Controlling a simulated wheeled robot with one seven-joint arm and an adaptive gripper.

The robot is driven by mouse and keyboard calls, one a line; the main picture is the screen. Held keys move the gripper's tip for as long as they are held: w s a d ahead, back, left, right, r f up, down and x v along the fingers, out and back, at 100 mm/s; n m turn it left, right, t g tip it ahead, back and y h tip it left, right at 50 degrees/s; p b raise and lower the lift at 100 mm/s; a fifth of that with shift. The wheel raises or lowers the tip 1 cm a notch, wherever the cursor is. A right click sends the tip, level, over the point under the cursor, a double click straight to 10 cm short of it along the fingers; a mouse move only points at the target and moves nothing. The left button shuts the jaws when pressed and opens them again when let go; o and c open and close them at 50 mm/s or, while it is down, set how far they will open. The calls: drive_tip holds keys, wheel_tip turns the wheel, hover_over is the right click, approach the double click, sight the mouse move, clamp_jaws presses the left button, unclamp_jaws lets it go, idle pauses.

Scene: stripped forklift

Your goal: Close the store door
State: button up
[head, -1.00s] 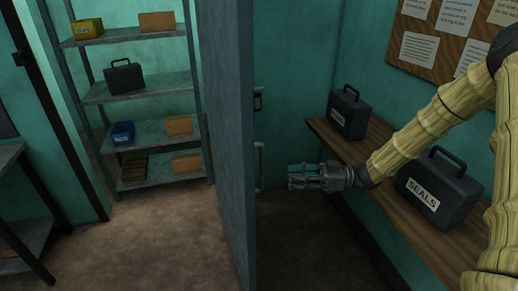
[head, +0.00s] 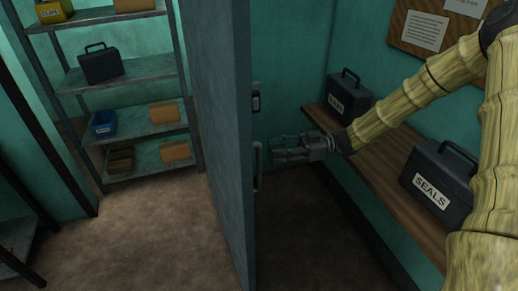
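The store door (head: 215,130) is a grey-green panel standing open, seen nearly edge-on in the middle of the head view. A light vertical pull handle (head: 258,165) is on its right face, below a small dark latch plate (head: 256,98). My gripper (head: 276,151) is to the right of the door, level with the upper part of the handle. Its fingers point left and look spread apart with nothing between them. The fingertips are close to the handle; I cannot tell whether they touch it.
Behind the door on the left, a metal shelf (head: 125,75) holds boxes and a black case (head: 101,63). A wooden bench (head: 390,190) with two dark cases, one a SEALS case (head: 438,180), runs along the right wall below my arm. The floor (head: 140,240) left of the door is clear.

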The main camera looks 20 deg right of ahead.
sight(259, 153)
drive_tip(key=shift+w+a+p, duration=0.2)
drive_tip(key=shift+a+p, duration=0.2)
drive_tip(key=shift+a, duration=1.05)
drive_tip(key=shift+w+a+p, duration=0.15)
drive_tip(key=shift+a+p, duration=0.25)
drive_tip(key=shift+a, duration=1.05)
drive_tip(key=shift+c, duration=0.2)
clamp_jaws()
